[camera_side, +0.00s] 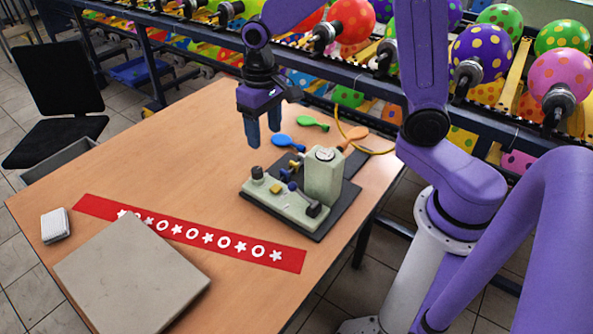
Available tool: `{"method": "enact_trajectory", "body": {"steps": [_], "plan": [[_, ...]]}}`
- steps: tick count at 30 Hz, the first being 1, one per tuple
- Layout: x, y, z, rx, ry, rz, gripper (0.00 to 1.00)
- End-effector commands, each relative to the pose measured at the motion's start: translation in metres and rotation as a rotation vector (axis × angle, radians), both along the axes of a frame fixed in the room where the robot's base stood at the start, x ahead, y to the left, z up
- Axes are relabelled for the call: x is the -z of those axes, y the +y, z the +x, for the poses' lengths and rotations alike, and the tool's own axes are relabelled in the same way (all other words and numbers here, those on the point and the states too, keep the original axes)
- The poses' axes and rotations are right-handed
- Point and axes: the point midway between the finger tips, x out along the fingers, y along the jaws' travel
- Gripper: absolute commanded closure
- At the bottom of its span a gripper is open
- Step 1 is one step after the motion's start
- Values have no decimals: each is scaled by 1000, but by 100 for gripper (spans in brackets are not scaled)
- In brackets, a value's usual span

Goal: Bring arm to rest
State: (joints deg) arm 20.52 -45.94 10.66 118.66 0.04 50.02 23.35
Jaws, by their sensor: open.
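My gripper (263,128) hangs above the wooden table, pointing down, with its two purple fingers apart and nothing seen between them. It is above and behind the left end of a small grey-green device (322,178) with a gauge on top and several knobs. My purple arm comes in from the right and reaches over the back of the table.
Blue (287,142), green (312,123) and orange (352,134) uninflated balloons lie behind the device. A red patterned strip (290,258), grey slab (130,275) and white block (55,226) lie in front. A rack of dotted balloons (482,55) stands behind the table (150,150).

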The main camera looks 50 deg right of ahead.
Motion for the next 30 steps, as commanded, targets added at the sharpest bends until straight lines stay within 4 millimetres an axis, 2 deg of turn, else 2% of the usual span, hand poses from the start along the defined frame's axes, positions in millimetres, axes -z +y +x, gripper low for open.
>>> {"method": "enact_trajectory", "body": {"steps": [1, 10, 21, 25, 30], "plan": [[-4, 3, -14, -61, -3, 1, 39], [-16, 8, -94, -410, -9, 3, 39], [-20, -12, -192, -837, -17, 7, 39], [-20, -22, -217, -956, -20, 8, 39], [-19, -30, -236, -1044, -20, 8, 39]]}}
